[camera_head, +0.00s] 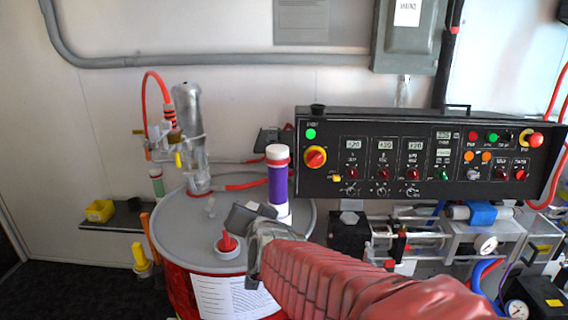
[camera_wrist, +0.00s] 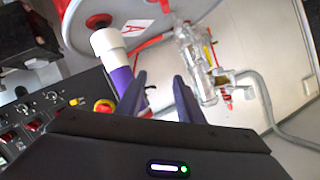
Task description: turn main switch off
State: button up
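A red rotary knob on a yellow disc, which looks like the main switch (camera_head: 315,157), sits at the left end of the black control panel (camera_head: 345,190). Its handle looks tilted, but I cannot read its position marks. A green light (camera_head: 310,134) shows above it.
A purple cylinder with white ends (camera_head: 278,182) stands on the red drum's grey lid (camera_head: 185,235), between my gripper and the knob. A clear-and-metal pump (camera_head: 190,130) rises at left. A grey box labelled like "MAINS" (camera_head: 405,45) hangs above. Pipes and gauges crowd below the panel.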

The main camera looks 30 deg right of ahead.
jog(key=s+d+r+m+h, duration=0.1)
jog(key=d+m+h, duration=0.3)
jog(key=d, duration=0.4)
jog(key=s+d+r+m+g+h, duration=0.1)
jog(key=d+m+h, duration=0.3)
jog(key=d, duration=0.3)
jog(key=shift+d+r+h, duration=0.25)
jog(key=shift+d+h, duration=0.15)
jog(key=shift+h, duration=0.1)
jog(key=shift+w, duration=0.1)
